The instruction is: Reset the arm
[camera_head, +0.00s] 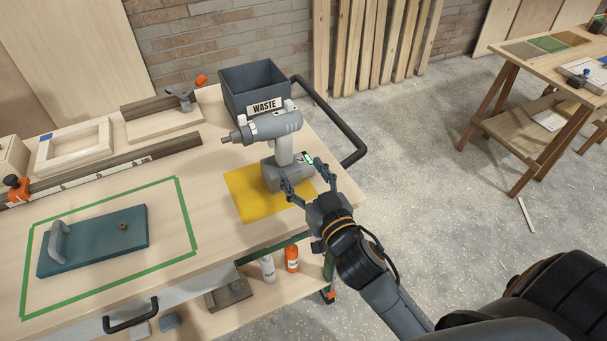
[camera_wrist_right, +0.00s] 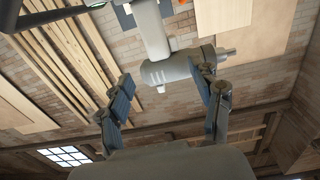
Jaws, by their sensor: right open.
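My right gripper (camera_head: 306,184) is open at the front right corner of the workbench, with its fingers at the base of a grey cordless drill. The drill (camera_head: 282,146) stands upright on a yellow mat (camera_head: 247,199), its chuck pointing left. In the right wrist view the drill (camera_wrist_right: 172,70) shows beyond the two spread fingers of the right gripper (camera_wrist_right: 170,105). Nothing is clearly clamped between them; whether a finger touches the drill base I cannot tell. My left gripper is not in view.
A grey WASTE bin (camera_head: 249,82) stands behind the drill. A black rail (camera_head: 343,124) runs along the bench's right end. A teal board with a handle (camera_head: 98,240) lies inside a green taped outline at left. A second table (camera_head: 541,55) stands at far right, with open floor between.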

